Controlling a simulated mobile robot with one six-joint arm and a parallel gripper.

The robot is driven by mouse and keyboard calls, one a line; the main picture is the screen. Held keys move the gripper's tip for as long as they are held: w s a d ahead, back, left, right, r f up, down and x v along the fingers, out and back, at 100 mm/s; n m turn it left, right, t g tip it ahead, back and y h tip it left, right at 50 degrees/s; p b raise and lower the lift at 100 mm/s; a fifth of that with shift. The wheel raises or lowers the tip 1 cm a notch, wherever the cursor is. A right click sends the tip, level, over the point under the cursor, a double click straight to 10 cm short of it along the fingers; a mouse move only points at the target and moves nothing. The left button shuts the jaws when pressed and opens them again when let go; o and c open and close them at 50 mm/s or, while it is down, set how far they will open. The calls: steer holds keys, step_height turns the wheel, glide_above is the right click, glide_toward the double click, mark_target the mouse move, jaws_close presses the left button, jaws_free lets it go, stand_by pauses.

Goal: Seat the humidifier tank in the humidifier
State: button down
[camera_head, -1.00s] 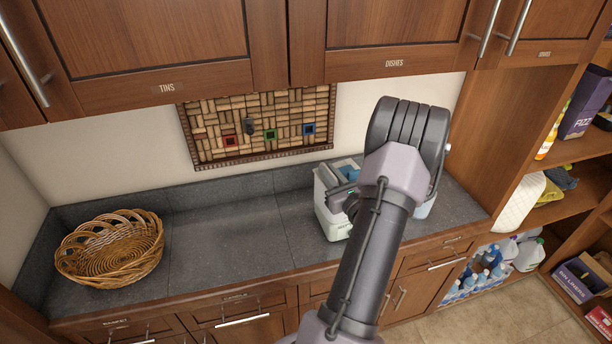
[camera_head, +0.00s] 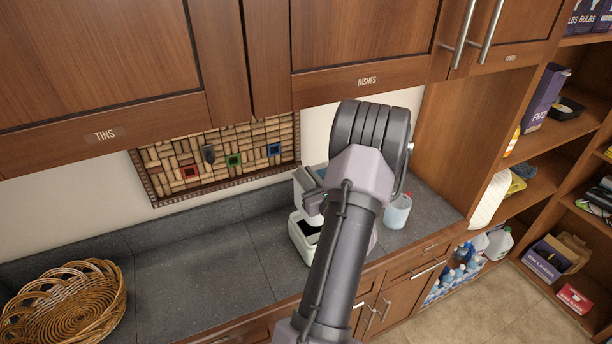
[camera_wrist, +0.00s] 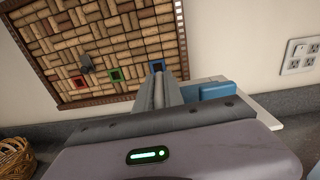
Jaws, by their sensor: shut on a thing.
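A white open-topped unit, which looks like the humidifier (camera_head: 295,240), stands on the grey counter, partly behind my arm. Its top shows a dark recess. My gripper (camera_head: 313,190) is above and behind it, mostly hidden by my own wrist. In the wrist view, grey jaws (camera_wrist: 168,92) reach forward beside a blue part (camera_wrist: 217,90), and a white edge (camera_wrist: 268,108) shows on the right. The exact grip and the gap between tank and humidifier are hidden.
A translucent jug with bluish contents (camera_head: 397,212) stands on the counter right of my wrist. A wicker basket (camera_head: 68,306) sits at the left. The counter between (camera_head: 200,265) is clear. Wall cabinets (camera_head: 365,85) hang above, and a framed cork board (camera_head: 220,158) is behind.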

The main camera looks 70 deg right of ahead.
steer(key=shift+d, duration=0.1)
step_height(320, 180, down, 6)
steer(key=b, duration=0.5)
steer(key=shift+r+b, duration=0.1)
steer(key=shift+b, duration=0.25)
steer(key=shift+f+b, duration=1.3)
steer(key=shift+b, duration=0.3)
stand_by(1.2)
steer(key=c, duration=1.4)
jaws_free()
steer(key=shift+o, duration=0.2)
steer(key=b+v, duration=0.1)
steer(key=v, duration=1.6)
steer(key=shift+a, duration=0.25)
steer(key=shift+s, duration=0.1)
